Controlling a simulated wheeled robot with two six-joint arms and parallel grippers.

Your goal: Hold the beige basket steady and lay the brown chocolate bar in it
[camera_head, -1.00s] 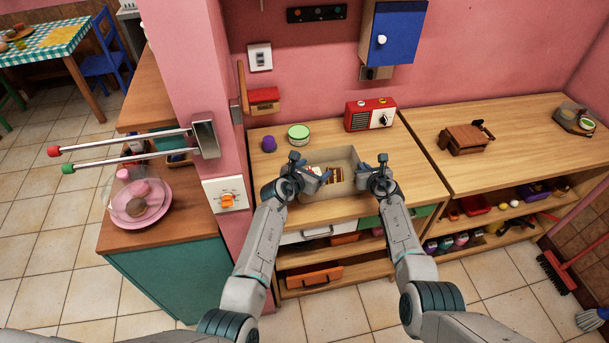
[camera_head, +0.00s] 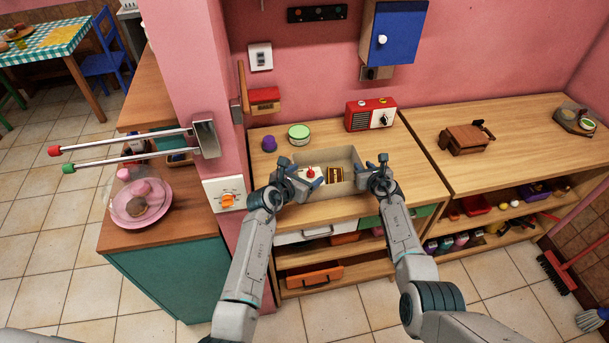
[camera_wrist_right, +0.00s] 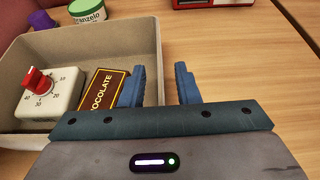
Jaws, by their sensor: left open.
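The beige basket (camera_head: 341,156) stands on the wooden counter. The brown chocolate bar (camera_head: 334,175) is inside it, towards the right; its "CHOCOLATE" label faces up in the right wrist view (camera_wrist_right: 103,92). My left gripper (camera_head: 308,181) is open, over the left part of the basket and apart from the bar. My right gripper (camera_head: 378,184) is at the basket's right wall. Part of the near wall is hidden there.
A white timer with a red knob (camera_wrist_right: 50,90) is in the basket, left of the bar. A green-lidded tub (camera_head: 299,134), a purple item (camera_head: 269,144) and a red radio (camera_head: 370,115) stand behind the basket. The counter right of it is clear.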

